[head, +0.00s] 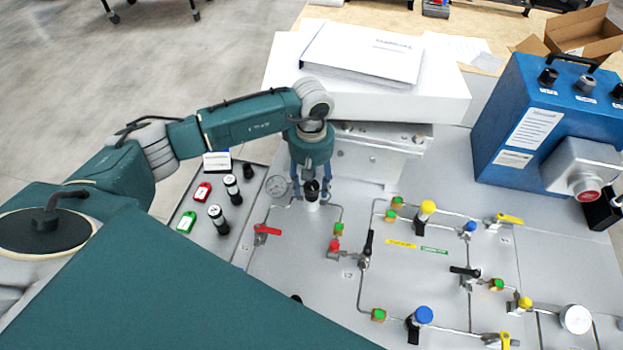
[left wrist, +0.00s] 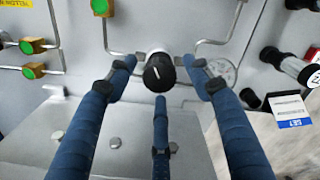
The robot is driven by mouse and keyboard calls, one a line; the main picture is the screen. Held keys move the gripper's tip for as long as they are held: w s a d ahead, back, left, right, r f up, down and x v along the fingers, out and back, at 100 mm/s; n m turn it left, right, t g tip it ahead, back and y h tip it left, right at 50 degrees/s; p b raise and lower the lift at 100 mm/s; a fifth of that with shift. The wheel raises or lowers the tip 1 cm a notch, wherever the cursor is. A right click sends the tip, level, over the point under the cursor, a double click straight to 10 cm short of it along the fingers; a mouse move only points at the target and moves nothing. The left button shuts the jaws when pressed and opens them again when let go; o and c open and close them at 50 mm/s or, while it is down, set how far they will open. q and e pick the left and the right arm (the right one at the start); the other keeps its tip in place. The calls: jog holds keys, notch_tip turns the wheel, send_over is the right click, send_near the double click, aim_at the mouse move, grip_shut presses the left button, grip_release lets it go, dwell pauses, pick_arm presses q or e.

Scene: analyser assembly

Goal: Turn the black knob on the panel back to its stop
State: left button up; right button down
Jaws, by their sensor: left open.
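The black knob (left wrist: 158,73) has a white pointer line and a pale collar. It faces the camera in the left wrist view, and in the head view it shows small on the grey panel (head: 285,240). My left gripper (left wrist: 162,80) is open, with its blue fingers spread around the knob. Gaps show between the fingertips and the knob, so it is not gripped. In the head view the left gripper (head: 311,184) points down over the knob and partly hides it. My right gripper is not in view.
A pressure gauge (head: 277,186) sits just left of the knob. A red-handled valve (head: 268,231) and pipes lie in front of it. A white box (head: 440,97) with papers stands behind. A blue instrument case (head: 545,120) is at the right.

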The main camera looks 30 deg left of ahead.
pick_arm(q)
jog(key=shift+f, duration=0.15)
jog(key=shift+c, duration=0.5)
jog(key=c, duration=1)
jog(key=shift+c, duration=0.2)
jog(key=shift+n, duration=0.3)
